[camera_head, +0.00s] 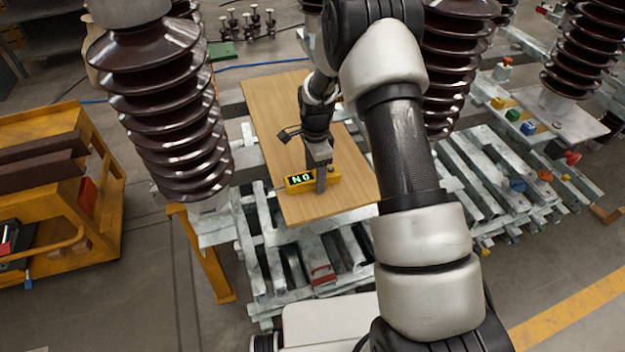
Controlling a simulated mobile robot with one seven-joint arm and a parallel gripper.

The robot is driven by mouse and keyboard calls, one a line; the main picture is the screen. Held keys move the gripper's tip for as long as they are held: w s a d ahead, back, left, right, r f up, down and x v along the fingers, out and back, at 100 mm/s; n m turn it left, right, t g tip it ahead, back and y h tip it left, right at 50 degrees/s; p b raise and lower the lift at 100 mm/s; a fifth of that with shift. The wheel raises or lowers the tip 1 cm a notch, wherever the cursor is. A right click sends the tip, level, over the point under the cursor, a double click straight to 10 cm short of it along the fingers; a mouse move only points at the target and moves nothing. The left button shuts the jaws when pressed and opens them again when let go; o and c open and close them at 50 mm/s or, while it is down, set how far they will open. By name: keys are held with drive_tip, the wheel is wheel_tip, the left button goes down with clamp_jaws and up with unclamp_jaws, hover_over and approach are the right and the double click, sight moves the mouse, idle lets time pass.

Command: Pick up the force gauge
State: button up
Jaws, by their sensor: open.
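The force gauge (300,184) is a small yellow box with a dark display showing green characters. It lies on the wooden board (262,100), near the board's front end. My gripper (321,186) points down at the gauge's right half, with its fingers right at the yellow body. The near finger covers part of the gauge's front face. The gripper is open; I cannot tell whether the fingers touch the gauge. The far finger is hidden.
Tall brown ribbed insulators (165,110) stand left and right of the board. Grey metal frames (480,175) with coloured blocks lie to the right. An orange cart (100,235) stands at the left. The board's left part is clear.

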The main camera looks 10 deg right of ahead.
drive_tip(key=shift+c, duration=0.2)
drive_tip(key=shift+r, duration=0.1)
clamp_jaws()
